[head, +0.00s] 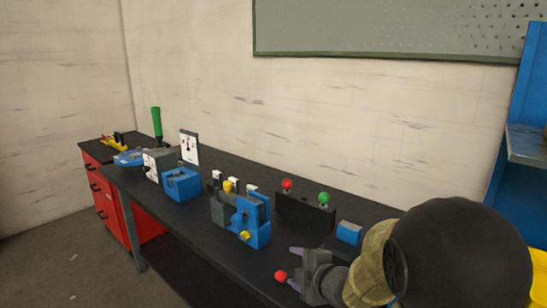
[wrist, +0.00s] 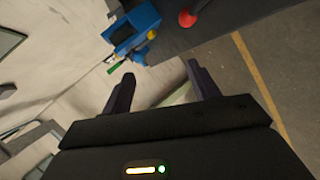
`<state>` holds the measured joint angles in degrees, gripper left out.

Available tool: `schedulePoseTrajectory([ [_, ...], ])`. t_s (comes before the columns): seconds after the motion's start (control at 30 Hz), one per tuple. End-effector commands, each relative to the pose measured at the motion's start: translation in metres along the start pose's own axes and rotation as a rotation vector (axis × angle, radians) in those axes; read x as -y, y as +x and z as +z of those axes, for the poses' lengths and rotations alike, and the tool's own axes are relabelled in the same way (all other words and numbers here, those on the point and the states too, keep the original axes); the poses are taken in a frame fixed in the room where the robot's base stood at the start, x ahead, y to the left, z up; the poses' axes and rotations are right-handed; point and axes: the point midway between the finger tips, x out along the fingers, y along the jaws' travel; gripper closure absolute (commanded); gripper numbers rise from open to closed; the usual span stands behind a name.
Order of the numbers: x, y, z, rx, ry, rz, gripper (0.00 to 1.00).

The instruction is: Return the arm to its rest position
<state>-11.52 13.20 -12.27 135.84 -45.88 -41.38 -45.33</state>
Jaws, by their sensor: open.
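My gripper (head: 293,267) is at the lower right of the head view, over the front part of the black workbench (head: 330,203). Its two dark fingers are spread apart, with nothing seen held between them. In the wrist view my gripper (wrist: 160,73) also shows open, the gap between the fingers empty. A red ball knob (head: 280,276) appears close beside the nearer fingertip in the head view; whether they touch I cannot tell. A red knob (wrist: 187,18) shows beyond the fingers at the top of the wrist view. My arm hides the bench's right end.
A blue fixture with a yellow knob (head: 252,221) stands left of my gripper. Behind are a black block with red and green knobs (head: 305,212) and a small blue block (head: 349,232). A blue shelf (head: 520,170) stands at the right.

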Motion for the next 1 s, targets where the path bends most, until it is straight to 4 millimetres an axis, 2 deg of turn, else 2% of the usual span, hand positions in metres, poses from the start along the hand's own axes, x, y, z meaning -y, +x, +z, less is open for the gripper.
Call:
schedulePoseTrajectory([
  [0.17,0.021,-0.022,0.037,0.217,0.306,-0.059,0.40],
  [0.3,0.053,-0.053,0.061,0.433,0.639,-0.114,0.40],
  [0.4,0.080,-0.077,0.069,0.578,0.873,-0.151,0.40],
  [0.6,0.124,-0.117,0.064,0.802,1.237,-0.209,0.40],
  [0.87,0.165,-0.157,0.041,1.016,1.571,-0.271,0.40],
  [1.0,0.144,-0.167,0.034,1.018,1.573,-0.272,0.40],
])
